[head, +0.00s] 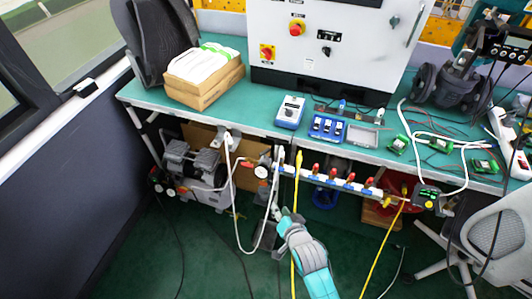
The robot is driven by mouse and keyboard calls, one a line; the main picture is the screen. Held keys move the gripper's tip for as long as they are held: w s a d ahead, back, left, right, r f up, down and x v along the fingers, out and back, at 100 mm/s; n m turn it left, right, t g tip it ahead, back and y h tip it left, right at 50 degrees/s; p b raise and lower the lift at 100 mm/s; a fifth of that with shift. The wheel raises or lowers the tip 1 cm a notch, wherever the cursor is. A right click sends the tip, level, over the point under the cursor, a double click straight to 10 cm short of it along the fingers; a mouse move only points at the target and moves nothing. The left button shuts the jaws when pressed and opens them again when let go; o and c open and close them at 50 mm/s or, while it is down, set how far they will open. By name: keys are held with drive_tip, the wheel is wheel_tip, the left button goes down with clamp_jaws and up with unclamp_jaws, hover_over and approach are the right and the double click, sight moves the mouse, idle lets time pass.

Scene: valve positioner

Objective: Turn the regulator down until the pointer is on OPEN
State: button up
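A manifold rail (325,180) with several red knobs hangs under the front edge of the workbench. A round gauge (262,171) with a red part beside it sits left of the rail. A small device with a yellow-green face (427,196) sits at the rail's right end. I cannot tell which of these is the regulator, and no pointer or OPEN mark is readable. My gripper (283,213) is at the end of my teal and grey arm, below the rail's left end and apart from the gauge. Its fingers are too small to tell open from shut.
A compressor (195,168) stands below. White hoses and a yellow cable (381,245) hang around my arm. A chair (500,235) is at right.

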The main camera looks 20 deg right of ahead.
drive_tip(key=w+r+m, duration=0.2)
drive_tip(key=w+r, duration=0.2)
drive_tip(key=w, duration=0.9)
wheel_tip(320, 180, up, 9)
drive_tip(key=m+g, duration=0.2)
drive_tip(key=m, duration=0.1)
hover_over(263, 152)
drive_tip(key=w, duration=0.3)
drive_tip(key=shift+w+f+g, duration=0.15)
drive_tip(key=shift+w+g, duration=0.35)
drive_tip(key=shift+f+g, duration=0.4)
drive_tip(key=shift+g, duration=0.4)
drive_tip(key=shift+s+d+g, duration=0.1)
drive_tip(key=shift+g, duration=0.6)
drive_tip(key=shift+s+m+g, duration=0.25)
drive_tip(key=shift+m+g, duration=0.15)
drive_tip(key=shift+g, duration=0.3)
drive_tip(key=s+r+g, duration=0.1)
drive_tip(key=g, duration=0.1)
drive_tip(key=s+r+g, duration=0.2)
drive_tip(key=shift+d+m+g, duration=0.1)
drive_tip(key=shift+m+g, duration=0.2)
wheel_tip(263, 152, down, 11)
drive_tip(key=shift+s+r, duration=0.1)
